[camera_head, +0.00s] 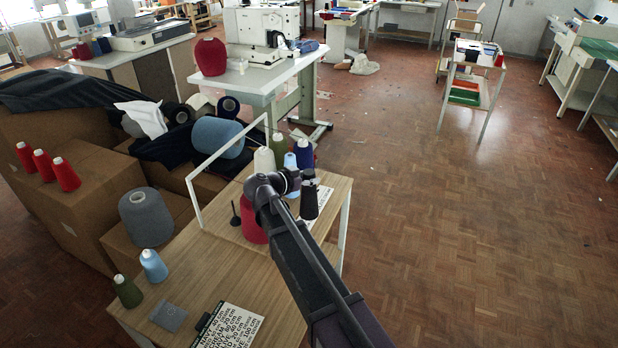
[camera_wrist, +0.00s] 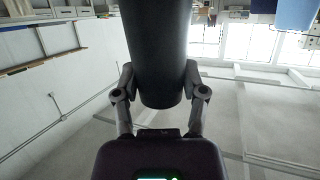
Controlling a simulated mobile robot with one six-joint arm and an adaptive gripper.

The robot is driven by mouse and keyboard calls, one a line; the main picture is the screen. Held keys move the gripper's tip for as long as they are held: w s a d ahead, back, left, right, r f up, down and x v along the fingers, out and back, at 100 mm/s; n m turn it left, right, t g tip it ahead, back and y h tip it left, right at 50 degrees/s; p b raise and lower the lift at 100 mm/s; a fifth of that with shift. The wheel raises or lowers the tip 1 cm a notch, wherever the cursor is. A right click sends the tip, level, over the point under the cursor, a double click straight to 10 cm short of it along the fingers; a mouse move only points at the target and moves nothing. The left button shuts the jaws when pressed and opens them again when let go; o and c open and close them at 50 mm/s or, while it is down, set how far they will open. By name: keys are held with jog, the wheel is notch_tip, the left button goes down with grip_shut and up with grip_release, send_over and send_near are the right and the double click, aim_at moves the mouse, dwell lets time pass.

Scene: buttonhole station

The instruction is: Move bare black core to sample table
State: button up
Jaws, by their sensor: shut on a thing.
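The bare black core (camera_head: 309,203) is a dark cylinder over the far right part of a wooden-topped table (camera_head: 190,268). My gripper (camera_head: 306,178) is shut on it. In the wrist view the core (camera_wrist: 156,45) stands large between the two fingers of my gripper (camera_wrist: 160,88), with one finger against each side. I cannot tell whether the core's lower end touches the table or hangs just above it. No label shows which table is the sample table.
A red cone (camera_head: 252,222) stands beside my arm, close to cream (camera_head: 264,160), light blue (camera_head: 290,170) and navy (camera_head: 304,153) cones. A white frame (camera_head: 192,200) rises at the table's back. Grey (camera_head: 146,217), blue (camera_head: 153,265) and green (camera_head: 127,291) cones stand left.

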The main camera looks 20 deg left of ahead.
aim_at(309, 194)
jog(key=shift+f+b, duration=2.5)
jog(key=shift+f, duration=0.5)
jog(key=o, duration=1.1)
jog(key=shift+r, duration=0.15)
